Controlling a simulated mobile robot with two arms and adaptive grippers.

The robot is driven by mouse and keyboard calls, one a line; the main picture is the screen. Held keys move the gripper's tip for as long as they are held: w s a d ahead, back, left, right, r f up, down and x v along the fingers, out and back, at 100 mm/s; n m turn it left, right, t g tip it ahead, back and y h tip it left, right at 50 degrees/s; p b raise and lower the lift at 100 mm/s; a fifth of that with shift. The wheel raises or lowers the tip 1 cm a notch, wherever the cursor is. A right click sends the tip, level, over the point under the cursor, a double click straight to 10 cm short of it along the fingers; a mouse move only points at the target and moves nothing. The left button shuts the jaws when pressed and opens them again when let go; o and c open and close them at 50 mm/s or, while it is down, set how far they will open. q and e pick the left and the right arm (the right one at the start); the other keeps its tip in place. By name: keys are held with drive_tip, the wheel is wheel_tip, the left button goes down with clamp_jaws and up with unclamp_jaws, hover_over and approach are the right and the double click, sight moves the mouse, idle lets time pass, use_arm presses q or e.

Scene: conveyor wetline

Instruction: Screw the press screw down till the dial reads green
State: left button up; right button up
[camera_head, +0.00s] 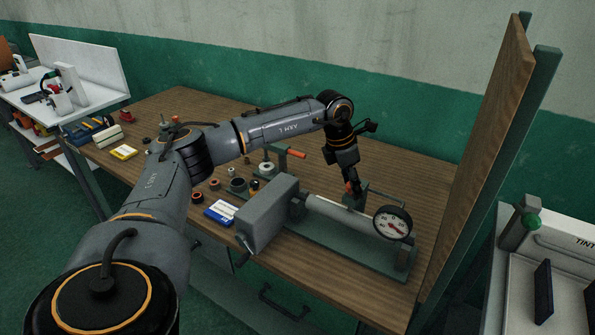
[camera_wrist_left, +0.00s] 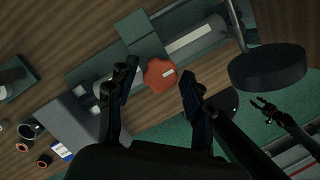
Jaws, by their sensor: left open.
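The press stands on the wooden bench, with a grey block (camera_head: 267,213) at its left end and a green base (camera_head: 340,238). Its round dial (camera_head: 393,222) has a white face with red on it; the exact reading is too small to tell. The red lobed knob of the press screw (camera_wrist_left: 160,75) shows in the left wrist view. My left gripper (camera_head: 352,184) is above the press; its open fingers stand on either side of the knob, and contact cannot be told. My right gripper (camera_wrist_left: 264,110) shows small in the left wrist view, fingers apart, away from the press.
Rings and small parts (camera_head: 197,197) and a blue-white box (camera_head: 220,212) lie left of the press. Another orange-handled tool (camera_head: 290,152) stands behind. A wooden panel (camera_head: 487,150) rises at the bench's right end. Bare bench top (camera_head: 420,180) lies behind the dial.

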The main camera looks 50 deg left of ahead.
use_arm(q)
drive_tip(key=shift+c, duration=0.2)
drive_tip(key=c, duration=0.7)
drive_tip(key=shift+m+g+h, duration=0.4)
drive_tip(key=shift+m, duration=1.4)
drive_tip(key=shift+c, duration=0.2)
drive_tip(key=shift+m, duration=0.7)
